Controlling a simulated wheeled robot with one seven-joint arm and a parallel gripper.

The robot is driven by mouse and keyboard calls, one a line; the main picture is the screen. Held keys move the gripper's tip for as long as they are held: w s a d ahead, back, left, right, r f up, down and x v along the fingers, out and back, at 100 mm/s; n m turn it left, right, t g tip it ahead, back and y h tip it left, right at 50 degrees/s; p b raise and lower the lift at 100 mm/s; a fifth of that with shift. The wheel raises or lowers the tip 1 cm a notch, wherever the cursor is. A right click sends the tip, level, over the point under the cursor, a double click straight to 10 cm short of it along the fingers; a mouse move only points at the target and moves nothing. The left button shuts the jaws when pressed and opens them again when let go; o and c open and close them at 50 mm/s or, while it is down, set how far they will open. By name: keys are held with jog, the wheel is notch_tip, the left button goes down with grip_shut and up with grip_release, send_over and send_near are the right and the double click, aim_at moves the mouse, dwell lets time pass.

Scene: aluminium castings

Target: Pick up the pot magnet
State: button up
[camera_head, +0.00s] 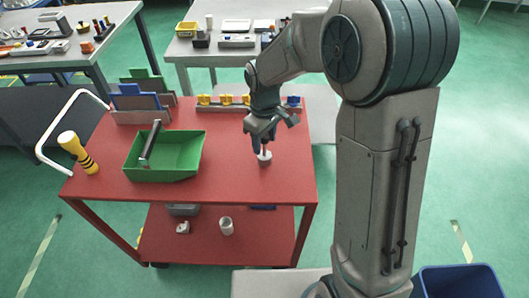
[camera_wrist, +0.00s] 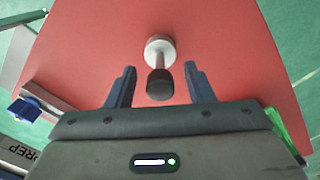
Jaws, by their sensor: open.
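The pot magnet (camera_wrist: 160,50) stands on the red cart top, with a pale round base, a thin stem and a dark knob (camera_wrist: 160,84). In the head view its pale base (camera_head: 265,156) shows just below my gripper (camera_head: 261,142), and the rest is mostly hidden by the fingers. In the wrist view my gripper (camera_wrist: 158,86) is open, with one blue finger on each side of the knob. The knob lies between the fingertips, with a gap visible on both sides. I cannot tell how far it is below the fingers.
A green bin (camera_head: 180,172) with a dark bar in it stands left on the red cart (camera_head: 228,185). A yellow-and-black handled object (camera_head: 78,152) is at the far left. A rack with yellow pieces (camera_head: 226,101) lines the back edge. The cart top between bin and magnet is clear.

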jog(key=shift+f, duration=0.95)
jog(key=shift+c, duration=0.3)
grip_shut()
jog(key=shift+r, duration=0.1)
